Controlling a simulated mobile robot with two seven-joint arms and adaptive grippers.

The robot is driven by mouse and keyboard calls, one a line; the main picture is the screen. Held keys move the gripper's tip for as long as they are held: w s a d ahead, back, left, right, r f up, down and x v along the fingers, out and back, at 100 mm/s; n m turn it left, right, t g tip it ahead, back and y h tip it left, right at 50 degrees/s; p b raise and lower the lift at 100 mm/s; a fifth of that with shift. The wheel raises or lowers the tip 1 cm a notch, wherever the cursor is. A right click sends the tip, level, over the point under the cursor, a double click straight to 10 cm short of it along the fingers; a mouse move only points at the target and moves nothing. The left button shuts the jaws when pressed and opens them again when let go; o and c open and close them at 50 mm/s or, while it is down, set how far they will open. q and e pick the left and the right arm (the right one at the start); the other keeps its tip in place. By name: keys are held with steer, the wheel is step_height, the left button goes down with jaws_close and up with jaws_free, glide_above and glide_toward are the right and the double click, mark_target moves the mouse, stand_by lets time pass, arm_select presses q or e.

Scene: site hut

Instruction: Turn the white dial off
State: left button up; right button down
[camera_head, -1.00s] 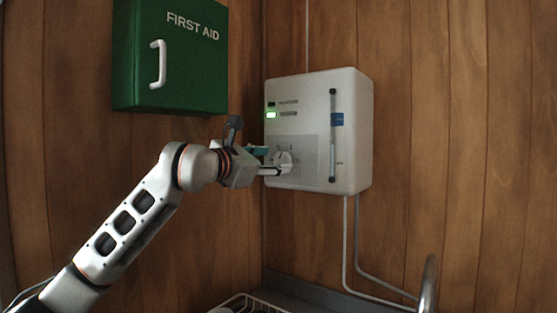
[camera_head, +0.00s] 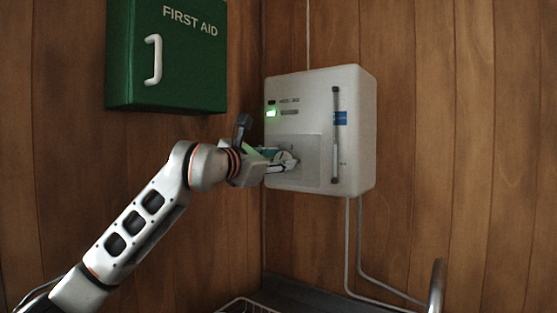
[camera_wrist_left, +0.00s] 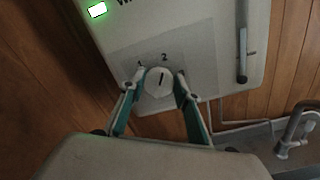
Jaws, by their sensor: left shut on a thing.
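The white dial (camera_head: 288,158) sits on the grey panel at the lower left of a white wall unit (camera_head: 308,92). My left gripper (camera_head: 290,162) is at the dial and partly covers it in the head view. In the left wrist view, the fingertips of my left gripper (camera_wrist_left: 156,88) lie on either side of the white dial (camera_wrist_left: 158,82) and are shut on it. The dial's dark pointer line stands nearly upright, near the mark "2". A green light (camera_head: 271,114) glows on the unit. My right gripper is not in view.
A green first aid cabinet (camera_head: 168,55) hangs at the upper left, above my left arm. A vertical bar handle (camera_head: 335,135) is on the unit's right side. A metal tap (camera_wrist_left: 296,128) stands at the lower right. A wire rack (camera_head: 248,303) shows at the bottom.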

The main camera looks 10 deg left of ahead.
arm_select(q)
steer(key=shift+n, duration=1.3)
steer(key=n, duration=0.3)
steer(key=n+b, duration=0.1)
steer(key=shift+w+a, duration=0.15)
steer(key=shift+a, duration=0.1)
steer(key=n, duration=0.6)
steer(key=shift+a+n+b, duration=0.15)
steer(key=shift+n+b, duration=0.2)
steer(key=shift+n, duration=0.05)
steer(key=n, duration=0.2)
steer(key=shift+f+n, duration=0.1)
steer(key=shift+n, duration=0.2)
steer(key=n, duration=0.3)
steer(key=shift+w+a+f+n, duration=0.1)
steer(key=shift+a+n, duration=0.05)
steer(key=shift+n, duration=0.15)
steer(key=shift+f+n+b, duration=0.1)
steer(key=shift+n+b, duration=0.3)
steer(key=shift+n, duration=1.9)
steer(key=o, duration=1.1)
